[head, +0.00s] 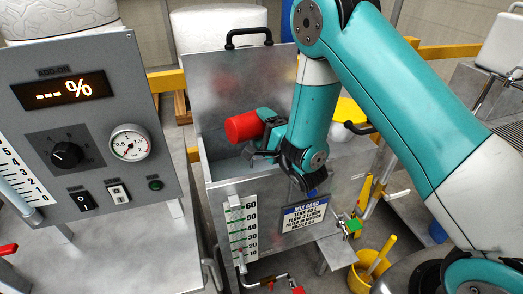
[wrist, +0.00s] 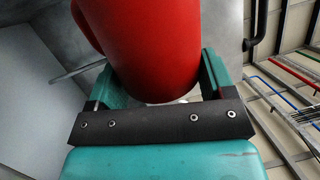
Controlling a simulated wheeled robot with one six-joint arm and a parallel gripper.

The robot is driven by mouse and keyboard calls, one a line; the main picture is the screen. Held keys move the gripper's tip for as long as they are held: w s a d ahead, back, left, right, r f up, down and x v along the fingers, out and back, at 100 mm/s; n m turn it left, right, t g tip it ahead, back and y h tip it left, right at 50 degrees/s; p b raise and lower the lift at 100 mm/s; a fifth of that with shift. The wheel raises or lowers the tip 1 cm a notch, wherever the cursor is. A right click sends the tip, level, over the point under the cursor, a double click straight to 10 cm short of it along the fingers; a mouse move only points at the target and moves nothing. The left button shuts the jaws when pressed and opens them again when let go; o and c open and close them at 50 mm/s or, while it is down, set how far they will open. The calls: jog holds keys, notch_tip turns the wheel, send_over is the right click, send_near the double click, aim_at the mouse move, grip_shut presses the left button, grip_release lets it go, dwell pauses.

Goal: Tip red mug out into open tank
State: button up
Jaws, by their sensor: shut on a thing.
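The red mug (head: 245,126) is over the open metal tank (head: 222,182) in the head view, lying tilted well onto its side. My gripper (head: 264,132) is shut on it from the right. In the wrist view the mug (wrist: 140,45) fills the top middle between the two fingers of my gripper (wrist: 160,80). The mug's mouth and contents are hidden in both views. The tank's lid (head: 240,85) stands raised behind the mug, with a black handle on top. Pale grey-blue shows inside the tank below the mug.
A grey control panel (head: 85,125) with a dial and gauge stands close on the left. A level scale (head: 243,228) and a mix card (head: 305,213) are on the tank's front. A yellow bucket (head: 370,270) stands at the lower right.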

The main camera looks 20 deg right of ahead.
jog(key=shift+w+d+f+m+p, duration=0.1)
jog(key=shift+d+m+p, duration=0.2)
jog(key=shift+m, duration=0.4)
jog(key=shift+d+m+p, duration=0.1)
jog(key=shift+m+p, duration=0.25)
jog(key=shift+m, duration=0.35)
dwell(1.0)
